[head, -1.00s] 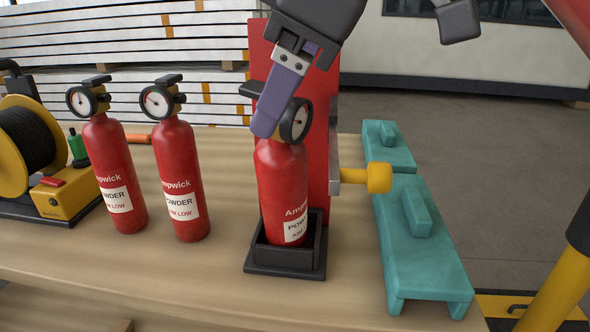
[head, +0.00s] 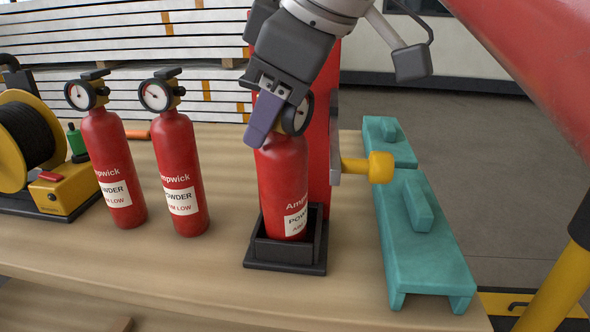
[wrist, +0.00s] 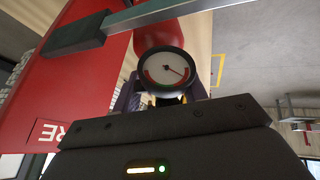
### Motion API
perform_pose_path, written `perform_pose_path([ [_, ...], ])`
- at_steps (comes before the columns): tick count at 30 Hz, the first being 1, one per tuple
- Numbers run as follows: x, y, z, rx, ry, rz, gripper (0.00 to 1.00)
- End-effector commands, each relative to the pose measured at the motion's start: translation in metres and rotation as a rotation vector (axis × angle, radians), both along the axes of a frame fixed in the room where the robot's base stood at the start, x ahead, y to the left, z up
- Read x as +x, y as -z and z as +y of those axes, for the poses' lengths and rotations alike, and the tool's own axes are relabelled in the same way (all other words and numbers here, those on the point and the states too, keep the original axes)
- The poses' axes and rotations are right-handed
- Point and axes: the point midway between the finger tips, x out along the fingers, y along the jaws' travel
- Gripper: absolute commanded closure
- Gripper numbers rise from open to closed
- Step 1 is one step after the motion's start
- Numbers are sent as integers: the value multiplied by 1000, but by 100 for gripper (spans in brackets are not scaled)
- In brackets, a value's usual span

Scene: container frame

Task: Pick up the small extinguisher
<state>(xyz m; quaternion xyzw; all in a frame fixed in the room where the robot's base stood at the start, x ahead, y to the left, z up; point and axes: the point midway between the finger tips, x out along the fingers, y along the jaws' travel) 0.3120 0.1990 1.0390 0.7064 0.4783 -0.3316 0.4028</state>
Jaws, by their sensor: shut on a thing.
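A red extinguisher (head: 283,180) with a white label stands upright in a black holder (head: 285,266) in the head view. A red panel (head: 322,150) rises behind it. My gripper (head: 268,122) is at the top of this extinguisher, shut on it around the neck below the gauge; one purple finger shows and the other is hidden. The wrist view shows the gauge (wrist: 164,70) between the purple fingers, with the red body beyond. Two similar red extinguishers (head: 113,165) (head: 179,175) stand side by side on the bench to the left.
The wooden bench (head: 180,270) is clear in front of the holder. A yellow knob (head: 381,167) sticks out right of the panel, beside teal blocks (head: 425,245). A yellow reel (head: 20,140) stands at far left.

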Motion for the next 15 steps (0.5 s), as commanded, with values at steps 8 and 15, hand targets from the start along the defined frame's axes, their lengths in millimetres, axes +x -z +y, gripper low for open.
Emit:
perform_pose_path([
  [8, 0, 1, 0, 0, 0, 2, 100],
  [15, -1, -1, 0, 1, 0, -3, 100],
])
